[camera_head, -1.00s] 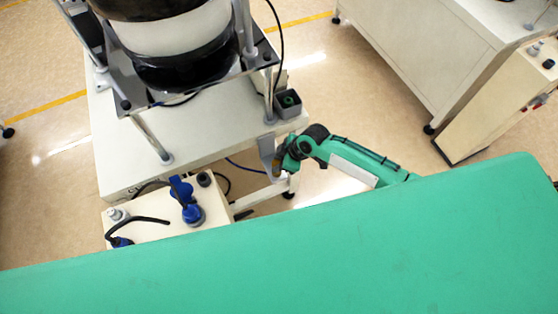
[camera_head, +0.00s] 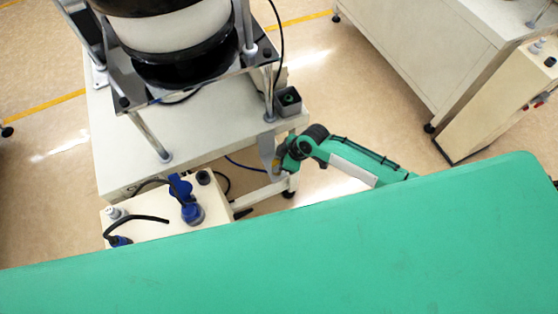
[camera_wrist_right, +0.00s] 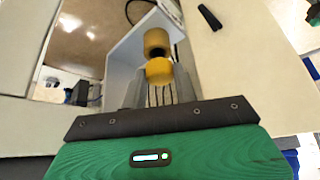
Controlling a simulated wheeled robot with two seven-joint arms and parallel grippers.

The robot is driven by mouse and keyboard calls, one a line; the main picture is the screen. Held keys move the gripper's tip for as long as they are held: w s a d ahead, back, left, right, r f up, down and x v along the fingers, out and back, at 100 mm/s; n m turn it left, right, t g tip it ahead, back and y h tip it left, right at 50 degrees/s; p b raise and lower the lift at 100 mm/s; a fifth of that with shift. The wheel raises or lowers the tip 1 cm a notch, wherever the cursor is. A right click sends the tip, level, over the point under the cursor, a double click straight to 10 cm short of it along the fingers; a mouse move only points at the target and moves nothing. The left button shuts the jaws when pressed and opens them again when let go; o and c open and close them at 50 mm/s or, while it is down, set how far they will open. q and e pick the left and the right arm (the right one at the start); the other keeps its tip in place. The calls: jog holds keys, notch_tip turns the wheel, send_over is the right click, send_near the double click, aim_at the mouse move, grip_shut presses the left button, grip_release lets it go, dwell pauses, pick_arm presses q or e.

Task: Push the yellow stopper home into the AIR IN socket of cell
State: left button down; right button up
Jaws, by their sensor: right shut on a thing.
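My right gripper (camera_head: 277,166) is by the front right leg of the white machine table, below the table top. In the right wrist view the gripper (camera_wrist_right: 160,90) is shut on the yellow stopper (camera_wrist_right: 159,71). A second yellow round part (camera_wrist_right: 157,42) lies just beyond it in line, with a dark gap between. I cannot tell whether that part belongs to the stopper or the socket. The AIR IN socket cannot be made out, and no label is readable. My left gripper is not in view.
A bowl feeder (camera_head: 170,50) stands on the white table (camera_head: 200,135). A cream box (camera_head: 160,225) with blue connectors (camera_head: 190,208) is at the lower left. A small grey open box (camera_head: 288,104) sits at the table's right edge.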

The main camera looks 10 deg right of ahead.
jog(key=shift+f+b, duration=0.4)
jog(key=shift+f, duration=0.25)
jog(key=o, duration=1.4)
jog(key=shift+c, duration=0.2)
jog(key=p+v, duration=0.6)
jog(key=v, duration=0.1)
jog(key=shift+a+r, duration=0.25)
jog(key=shift+w+r, duration=0.1)
jog(key=shift+w, duration=0.05)
notch_tip(320, 180, up, 4)
jog(key=p, duration=0.3)
jog(key=shift+p, duration=0.4)
